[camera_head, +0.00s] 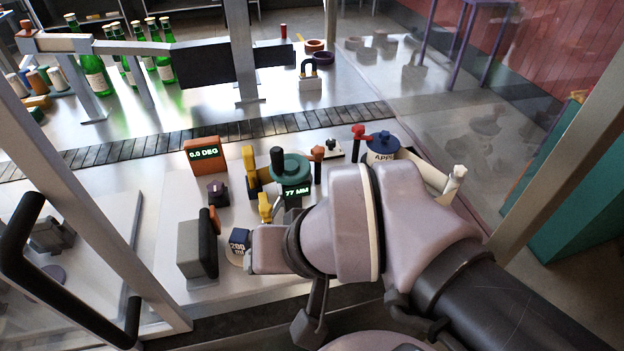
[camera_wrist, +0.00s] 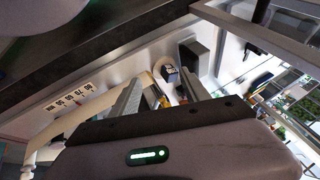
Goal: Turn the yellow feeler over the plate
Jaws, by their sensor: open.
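A small yellow piece (camera_head: 265,207), which looks like the yellow feeler, stands just in front of the green round gauge (camera_head: 291,168) reading 77 MM. A larger yellow upright part (camera_head: 249,165) stands behind it to the left. A pale round plate (camera_head: 235,257) carries a dark blue cube (camera_head: 239,241) marked 200; the cube also shows in the wrist view (camera_wrist: 170,73). A bit of yellow (camera_wrist: 163,101) shows low between my fingers there. My gripper (camera_wrist: 160,88) is open, its fingers apart with nothing clearly held. In the head view my wrist hides the fingers, right of the cube.
A grey block with a dark pad (camera_head: 198,245) stands left of the cube. An orange display (camera_head: 204,154) reads 0.0 DEG. A blue-lidded pot (camera_head: 382,146) and a red-topped lever (camera_head: 358,138) stand behind my wrist. A conveyor (camera_head: 120,150) crosses behind; frame posts flank the table.

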